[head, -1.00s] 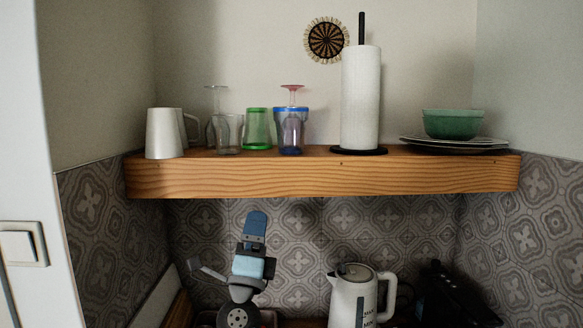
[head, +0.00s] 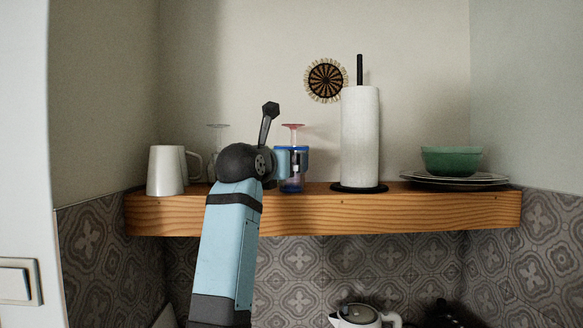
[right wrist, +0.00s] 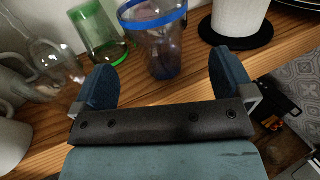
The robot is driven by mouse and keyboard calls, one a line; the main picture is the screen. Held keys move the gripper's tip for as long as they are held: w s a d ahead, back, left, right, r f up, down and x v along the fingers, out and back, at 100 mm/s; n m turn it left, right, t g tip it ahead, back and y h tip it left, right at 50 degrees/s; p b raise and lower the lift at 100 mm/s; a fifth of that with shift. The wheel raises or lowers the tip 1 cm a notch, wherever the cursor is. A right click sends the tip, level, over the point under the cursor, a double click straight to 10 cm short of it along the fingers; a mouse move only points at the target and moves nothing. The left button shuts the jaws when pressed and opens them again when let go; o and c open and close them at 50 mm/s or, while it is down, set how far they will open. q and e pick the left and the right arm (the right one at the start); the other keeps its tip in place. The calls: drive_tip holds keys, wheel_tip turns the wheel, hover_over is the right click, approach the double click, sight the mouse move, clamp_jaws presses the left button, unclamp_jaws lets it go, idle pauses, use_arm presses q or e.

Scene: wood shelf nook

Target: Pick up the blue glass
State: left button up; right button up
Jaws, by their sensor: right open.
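The blue glass (head: 293,185), clear with a blue rim, stands on the wooden shelf (head: 400,212) with a pink-based stemmed glass (head: 293,130) above it. It also shows in the right wrist view (right wrist: 165,48). My right gripper (right wrist: 162,72) is open, its two blue fingers spread on either side of the glass's line with the glass just ahead. The glass is not gripped. In the head view my right arm reaches up to the shelf and partly hides the glass. My left gripper is not in view.
In the right wrist view, a green glass (right wrist: 97,32) and clear glasses (right wrist: 55,65) stand close to the left finger. A paper towel roll (head: 360,135) stands right of the blue glass. White mugs (head: 165,171) are at left, a green bowl (head: 451,160) on plates at right.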

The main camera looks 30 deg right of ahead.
drive_tip(key=x, duration=0.2)
drive_tip(key=p+x, duration=0.1)
drive_tip(key=x, duration=0.1)
drive_tip(key=shift+r, duration=0.25)
drive_tip(key=p+x, duration=0.2)
drive_tip(key=x, duration=0.2)
drive_tip(key=shift+w+d, duration=0.1)
drive_tip(key=shift+w, duration=0.3)
drive_tip(key=shift+s, duration=0.1)
drive_tip(key=c, duration=0.6)
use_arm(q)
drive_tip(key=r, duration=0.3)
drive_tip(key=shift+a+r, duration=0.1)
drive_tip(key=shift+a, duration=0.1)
use_arm(e)
drive_tip(key=c, duration=0.3)
drive_tip(key=shift+r, duration=0.2)
drive_tip(key=shift+c, duration=0.2)
